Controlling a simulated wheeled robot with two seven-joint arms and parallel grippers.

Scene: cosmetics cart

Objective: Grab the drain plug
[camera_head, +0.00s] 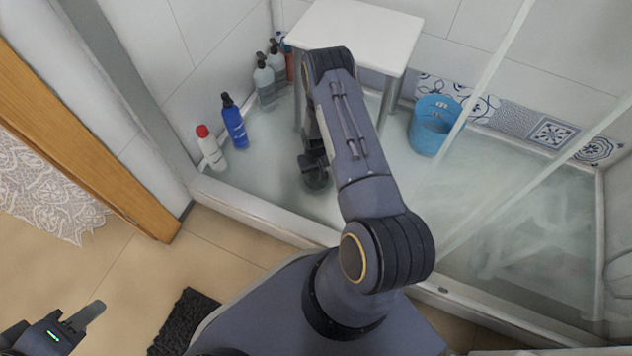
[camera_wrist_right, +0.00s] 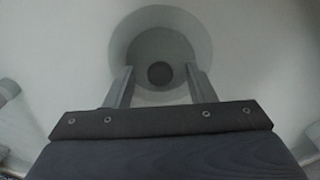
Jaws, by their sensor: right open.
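The drain plug (camera_wrist_right: 160,72) shows in the right wrist view as a small dark round piece inside a round grey recess (camera_wrist_right: 160,35) in the pale shower floor. My right gripper (camera_wrist_right: 159,78) is open, with one finger on each side of the plug in the picture and a gap to it on both sides. I cannot tell how far above the plug the fingertips are. In the head view my right arm hides the plug and the fingertips. My left gripper (camera_head: 90,314) is at the bottom left, over the tiled floor, far from the plug. Only one finger shows clearly.
A white stool (camera_head: 355,30) stands behind my right arm. A blue bucket (camera_head: 428,135) is to the right. A blue bottle (camera_head: 234,125), a white red-capped bottle (camera_head: 211,150) and other bottles line the left wall. The shower's raised edge (camera_head: 255,212) and glass panel frame the basin.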

